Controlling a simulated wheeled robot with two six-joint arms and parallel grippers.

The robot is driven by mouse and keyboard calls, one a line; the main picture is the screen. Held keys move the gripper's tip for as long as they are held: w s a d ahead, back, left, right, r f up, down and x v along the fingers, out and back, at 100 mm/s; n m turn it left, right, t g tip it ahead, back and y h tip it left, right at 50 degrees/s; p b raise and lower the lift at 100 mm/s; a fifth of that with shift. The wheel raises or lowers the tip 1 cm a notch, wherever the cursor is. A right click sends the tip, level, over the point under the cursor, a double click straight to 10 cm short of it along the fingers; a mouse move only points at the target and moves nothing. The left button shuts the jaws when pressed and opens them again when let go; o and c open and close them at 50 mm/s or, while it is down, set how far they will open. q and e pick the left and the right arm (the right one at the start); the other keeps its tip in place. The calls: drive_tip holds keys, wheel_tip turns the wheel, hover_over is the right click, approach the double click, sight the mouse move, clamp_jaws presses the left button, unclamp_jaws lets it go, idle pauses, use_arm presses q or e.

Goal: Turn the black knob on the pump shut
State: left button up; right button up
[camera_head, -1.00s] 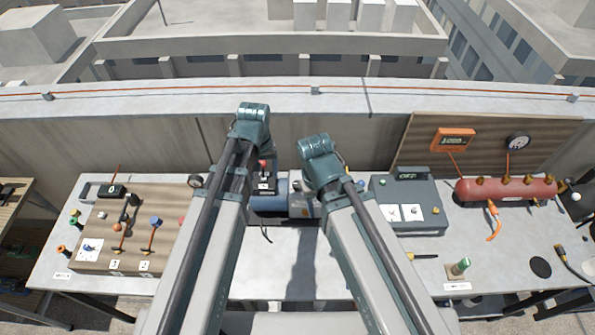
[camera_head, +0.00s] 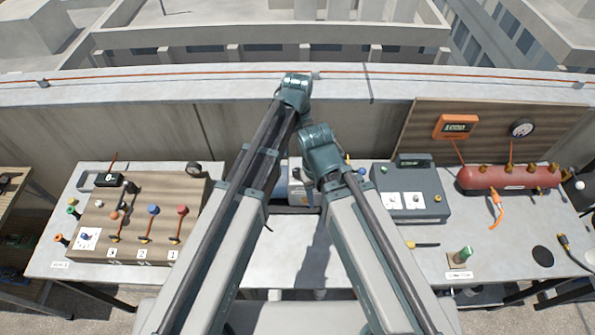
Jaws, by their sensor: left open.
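The blue pump (camera_head: 281,188) stands at the back middle of the bench, with a grey box part (camera_head: 301,192) at its right. My two arms cover most of it. I cannot make out its black knob; it is hidden or too small to tell. My left arm crosses in front of the pump's left side. My left gripper (camera_head: 258,184) is largely hidden behind that arm, near the pump's left end, open; I cannot tell whether it touches anything. My right arm rises just right of the pump, and its gripper does not show.
A brown board (camera_head: 140,235) with coloured handles stands at left. A grey control box (camera_head: 410,193) and a red tank (camera_head: 508,177) stand at right. The parapet (camera_head: 230,90) runs behind. The bench's front middle is clear.

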sight(298, 168)
use_arm(q)
wheel_tip(298, 168, down, 11)
drive_tip(key=b, duration=1)
drive_tip(key=shift+f, duration=0.1)
clamp_jaws()
